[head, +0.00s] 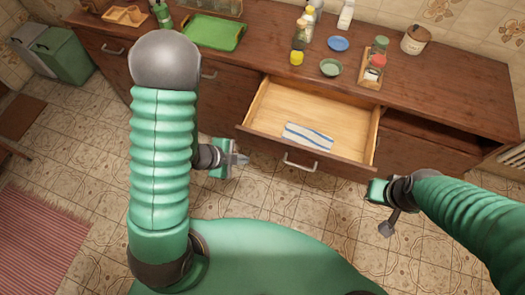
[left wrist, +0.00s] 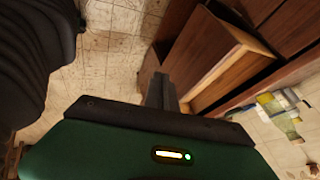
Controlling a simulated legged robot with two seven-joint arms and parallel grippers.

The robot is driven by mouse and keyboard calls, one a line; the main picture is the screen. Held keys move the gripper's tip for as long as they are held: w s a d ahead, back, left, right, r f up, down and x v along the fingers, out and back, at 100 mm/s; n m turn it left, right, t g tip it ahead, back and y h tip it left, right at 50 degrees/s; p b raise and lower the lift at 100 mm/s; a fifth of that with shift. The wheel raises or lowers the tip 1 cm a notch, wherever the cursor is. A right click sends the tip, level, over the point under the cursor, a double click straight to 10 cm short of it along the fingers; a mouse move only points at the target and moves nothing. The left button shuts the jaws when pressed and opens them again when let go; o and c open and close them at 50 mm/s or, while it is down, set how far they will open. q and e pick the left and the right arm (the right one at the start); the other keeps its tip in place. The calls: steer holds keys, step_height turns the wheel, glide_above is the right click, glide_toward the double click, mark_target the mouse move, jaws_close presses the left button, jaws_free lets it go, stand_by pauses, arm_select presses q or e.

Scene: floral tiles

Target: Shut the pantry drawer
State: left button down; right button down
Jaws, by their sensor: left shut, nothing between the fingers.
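The pantry drawer (head: 275,104) stands pulled out from the wooden counter in the head view, with a metal handle (head: 299,163) on its front. A striped blue and white cloth (head: 308,137) lies inside it. My left gripper (head: 240,159) is shut and empty, to the left of the drawer front and apart from the handle. In the left wrist view the closed fingers (left wrist: 160,92) show in front of the drawer's wooden side (left wrist: 215,50). My right gripper (head: 386,228) hangs to the right of the drawer, over the floor; its finger state is unclear.
The countertop (head: 268,50) holds a green tray (head: 213,32), a blue dish (head: 338,44), a green bowl (head: 331,67), bottles and a jar rack (head: 370,82). An open dark compartment (head: 440,135) is right of the drawer. Tiled floor before the drawer is clear.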

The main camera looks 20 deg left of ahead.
arm_select(q)
steer(key=b, duration=0.2)
glide_toward(269, 151)
step_height(269, 151, down, 5)
steer(key=s+d, duration=0.2)
steer(key=shift+w+r+p, duration=0.25)
steer(key=shift+w+p, duration=0.1)
steer(key=shift+w, duration=0.75)
steer(key=shift+w+r+p, duration=0.2)
steer(key=shift+w+p, duration=0.15)
steer(key=shift+w, duration=0.7)
